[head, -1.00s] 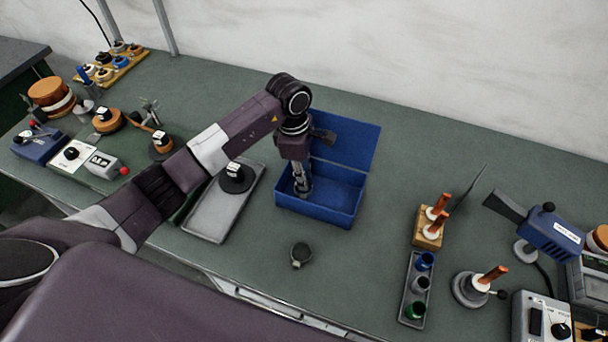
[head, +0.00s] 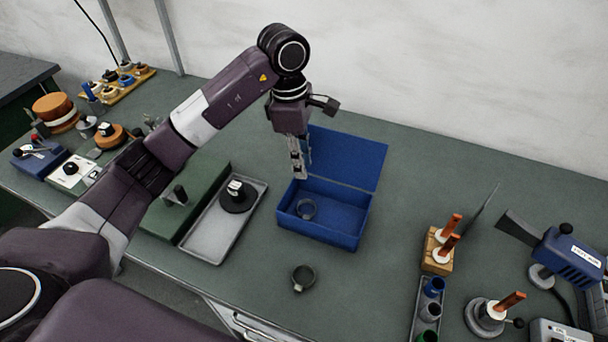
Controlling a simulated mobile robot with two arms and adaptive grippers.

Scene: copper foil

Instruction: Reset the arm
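My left arm comes in from the left, and its gripper (head: 301,164) hangs fingers-down above the open blue box (head: 335,237), near its left inner side. The two fingers show slightly apart with nothing between them. A small dark grey ring-like piece (head: 306,209) lies in the box at its left end, below the fingertips and apart from them. The box lid (head: 346,160) stands open at the back. My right gripper is not in view.
A similar dark round piece (head: 303,277) lies on the green table in front of the box. A grey tray (head: 211,240) with a black spool (head: 238,197) lies to the left. A wooden stand (head: 437,260) and a blue heat tool (head: 569,253) stand at right.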

